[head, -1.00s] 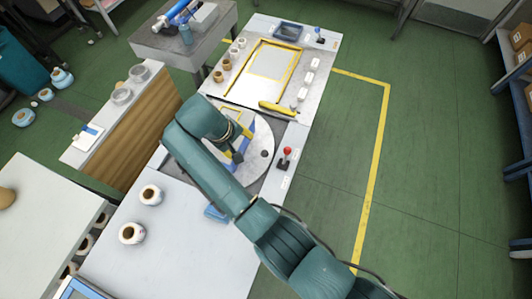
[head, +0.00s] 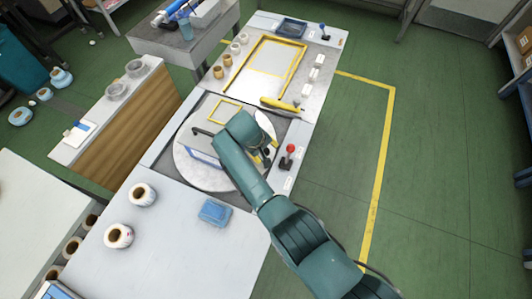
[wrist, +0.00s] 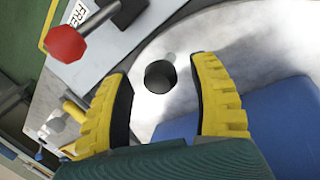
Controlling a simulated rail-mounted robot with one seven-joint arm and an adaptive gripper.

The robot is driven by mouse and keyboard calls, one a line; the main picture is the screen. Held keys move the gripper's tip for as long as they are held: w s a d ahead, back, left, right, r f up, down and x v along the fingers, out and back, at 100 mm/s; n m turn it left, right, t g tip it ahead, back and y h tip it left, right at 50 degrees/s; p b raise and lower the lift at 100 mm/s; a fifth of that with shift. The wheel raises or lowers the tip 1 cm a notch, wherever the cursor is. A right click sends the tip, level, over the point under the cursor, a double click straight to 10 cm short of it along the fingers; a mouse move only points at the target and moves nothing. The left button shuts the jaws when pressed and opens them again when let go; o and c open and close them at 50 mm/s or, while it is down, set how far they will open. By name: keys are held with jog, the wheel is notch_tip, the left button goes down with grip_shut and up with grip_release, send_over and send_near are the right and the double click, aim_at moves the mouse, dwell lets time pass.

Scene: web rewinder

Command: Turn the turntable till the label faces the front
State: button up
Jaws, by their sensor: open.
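The turntable (head: 188,165) is a pale round disc set in the bench, partly hidden behind my arm. It also fills much of the wrist view (wrist: 285,40). A blue item (wrist: 262,135) lies beside my fingers in the wrist view; a blue edge shows on the disc (head: 203,158) in the head view. I cannot make out a label facing. My gripper (wrist: 165,95) is open, its yellow ridged fingers on either side of a small black knob (wrist: 160,77). The knob appears between the fingertips, with gaps on both sides. In the head view my gripper (head: 267,152) is over the disc's right side.
A red-ball lever (head: 290,150) stands close right of my gripper, also near in the wrist view (wrist: 67,44). A yellow bar-handled tool (head: 281,105) lies behind. Rolls (head: 142,194) and a blue pad (head: 215,212) sit on the front bench. The floor at right is clear.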

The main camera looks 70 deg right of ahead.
jog(key=shift+s+d+f, duration=0.1)
jog(key=shift+d+f, duration=0.1)
jog(key=shift+f, duration=0.4)
jog(key=shift+c, duration=0.3)
grip_shut()
jog(key=shift+d, duration=0.1)
